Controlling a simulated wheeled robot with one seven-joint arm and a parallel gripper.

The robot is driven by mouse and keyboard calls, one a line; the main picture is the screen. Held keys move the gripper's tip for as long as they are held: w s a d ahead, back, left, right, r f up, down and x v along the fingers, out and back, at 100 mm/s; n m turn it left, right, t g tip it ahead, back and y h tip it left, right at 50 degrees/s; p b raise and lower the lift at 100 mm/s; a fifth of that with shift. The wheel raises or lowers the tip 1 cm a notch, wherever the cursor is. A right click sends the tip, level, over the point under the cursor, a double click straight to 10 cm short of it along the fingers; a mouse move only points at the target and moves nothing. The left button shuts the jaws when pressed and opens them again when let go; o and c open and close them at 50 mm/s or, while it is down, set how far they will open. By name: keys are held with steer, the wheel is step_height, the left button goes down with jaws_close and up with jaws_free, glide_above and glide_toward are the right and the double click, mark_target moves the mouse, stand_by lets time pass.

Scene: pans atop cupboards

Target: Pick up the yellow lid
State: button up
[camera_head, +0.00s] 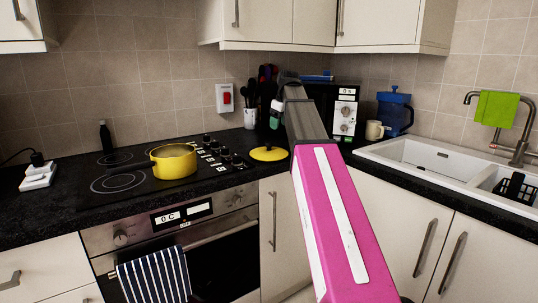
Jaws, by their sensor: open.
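The yellow lid (269,153) lies flat on the black worktop, just right of the hob, with a dark knob on top. My pink arm reaches up from the bottom of the view and passes to the right of the lid. My gripper (279,100) is at the far end of the arm, small and dark against the back of the worktop. It is open, beyond and above the lid and apart from it. Its fingers are hard to make out, and I see nothing held.
A yellow pan (174,164) stands on the hob (125,184), left of the lid. A utensil pot (250,118), a black microwave (344,112), a cream mug (374,130) and a blue jug (394,112) stand behind. Wall cupboards (290,20) hang above; a sink (440,165) is right.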

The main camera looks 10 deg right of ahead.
steer(key=a+n, duration=0.1)
steer(key=a, duration=0.1)
steer(key=y, duration=0.1)
glide_above(269, 142)
steer(key=s+d, duration=0.2)
steer(key=x, duration=0.4)
steer(key=shift+s+d+f, duration=0.15)
steer(key=shift+s, duration=0.2)
steer(key=shift+w+x, duration=0.1)
steer(key=shift+x, duration=1.35)
steer(key=shift+w+x, duration=0.15)
steer(key=shift+x, duration=1.3)
steer(key=c, duration=1)
